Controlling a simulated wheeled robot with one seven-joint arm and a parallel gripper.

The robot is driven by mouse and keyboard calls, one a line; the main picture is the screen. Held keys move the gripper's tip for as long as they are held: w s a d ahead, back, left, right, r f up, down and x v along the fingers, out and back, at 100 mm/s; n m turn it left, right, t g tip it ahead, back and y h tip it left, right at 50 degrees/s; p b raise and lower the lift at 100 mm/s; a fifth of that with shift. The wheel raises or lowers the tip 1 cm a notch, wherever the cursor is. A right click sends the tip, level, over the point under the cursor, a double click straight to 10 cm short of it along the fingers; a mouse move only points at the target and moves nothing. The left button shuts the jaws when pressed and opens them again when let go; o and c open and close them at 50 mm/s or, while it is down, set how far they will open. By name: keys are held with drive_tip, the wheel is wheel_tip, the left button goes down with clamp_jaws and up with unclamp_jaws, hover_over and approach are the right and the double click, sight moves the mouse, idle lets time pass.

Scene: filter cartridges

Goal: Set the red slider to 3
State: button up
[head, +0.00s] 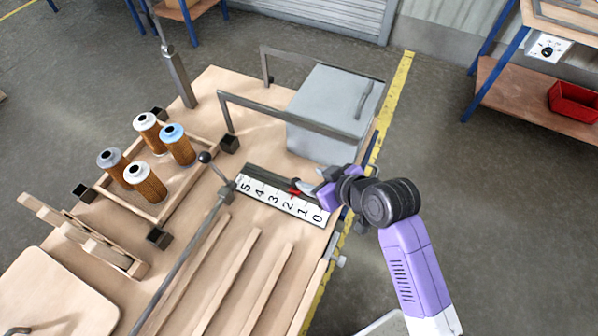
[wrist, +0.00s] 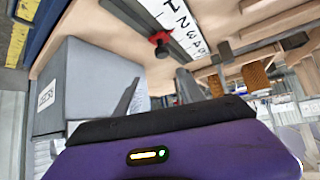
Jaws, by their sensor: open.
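The red slider (head: 295,187) sits on a dark rail (head: 265,176) that runs along a white number scale (head: 281,202) marked 0 to 5. In the head view it appears close to the 2. In the wrist view the red slider (wrist: 160,39) shows beyond the fingertips, with part of the scale (wrist: 176,14) beside it. My gripper (head: 317,190) is above the 0 end of the rail, just right of the slider. Its fingers (wrist: 157,92) are apart with nothing between them. Whether a finger touches the slider is unclear in the head view.
A grey box (head: 335,108) with a handle stands behind the scale, with a metal bar frame (head: 285,115) in front. A tray of filter cartridges (head: 150,205) is at left. A ball-topped lever (head: 205,158) rises near the 5 end. Wooden strips (head: 228,285) lie in front.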

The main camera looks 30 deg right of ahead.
drive_tip(key=shift+g, duration=0.3)
drive_tip(key=x, duration=0.5)
drive_tip(key=s+f+x, duration=0.1)
drive_tip(key=x, duration=0.2)
drive_tip(key=shift+a, duration=0.3)
clamp_jaws()
idle(0.9)
